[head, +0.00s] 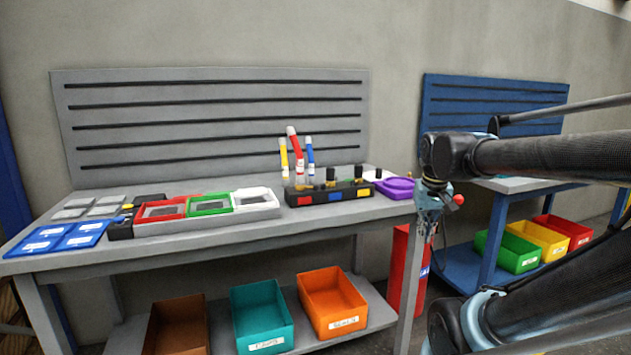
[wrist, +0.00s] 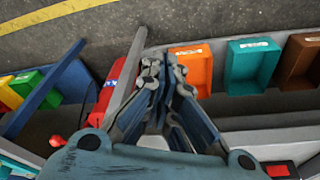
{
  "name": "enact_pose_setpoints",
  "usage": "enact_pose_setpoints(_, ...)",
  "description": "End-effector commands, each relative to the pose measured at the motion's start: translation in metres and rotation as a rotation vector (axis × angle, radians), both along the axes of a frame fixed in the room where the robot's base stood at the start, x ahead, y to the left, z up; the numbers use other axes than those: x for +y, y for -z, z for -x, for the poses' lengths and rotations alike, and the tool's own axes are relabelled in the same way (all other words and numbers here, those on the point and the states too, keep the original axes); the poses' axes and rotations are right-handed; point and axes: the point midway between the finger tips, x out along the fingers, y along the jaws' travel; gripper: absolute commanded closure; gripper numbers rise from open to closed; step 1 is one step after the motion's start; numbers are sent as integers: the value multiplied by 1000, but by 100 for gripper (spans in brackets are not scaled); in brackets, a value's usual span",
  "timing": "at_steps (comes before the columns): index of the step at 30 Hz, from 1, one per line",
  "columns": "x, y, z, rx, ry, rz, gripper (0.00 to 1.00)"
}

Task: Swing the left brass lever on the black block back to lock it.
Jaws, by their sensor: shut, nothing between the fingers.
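A long black block (head: 340,188) stands on the grey workbench, toward its right end, in the head view. It has red, blue and yellow patches on its front, upright black knobs, and small brass-coloured bits on top. The levers are too small to tell their positions. My gripper (wrist: 165,68) points down in the wrist view, its fingertips together with nothing between them. In the head view my gripper (head: 425,225) hangs off the bench's right end, to the right of the block and apart from it. The wrist view shows no levers.
Yellow, red and blue markers (head: 294,155) rise by the block, with a purple dish (head: 395,187) to its right. Colored trays (head: 210,203) and blue cards (head: 84,235) lie left. Bins (head: 262,312) fill the lower shelf. A red cylinder (head: 399,275) stands below my gripper.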

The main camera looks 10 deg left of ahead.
Motion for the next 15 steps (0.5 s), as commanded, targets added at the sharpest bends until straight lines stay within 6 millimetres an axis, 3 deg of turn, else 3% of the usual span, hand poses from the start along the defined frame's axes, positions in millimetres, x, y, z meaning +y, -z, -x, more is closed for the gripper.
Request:
enact_pose_setpoints(6,52,-52,-57,-22,-58,-1,100)
enact_pose_setpoints(15,144,-107,-123,-51,-129,-11,100)
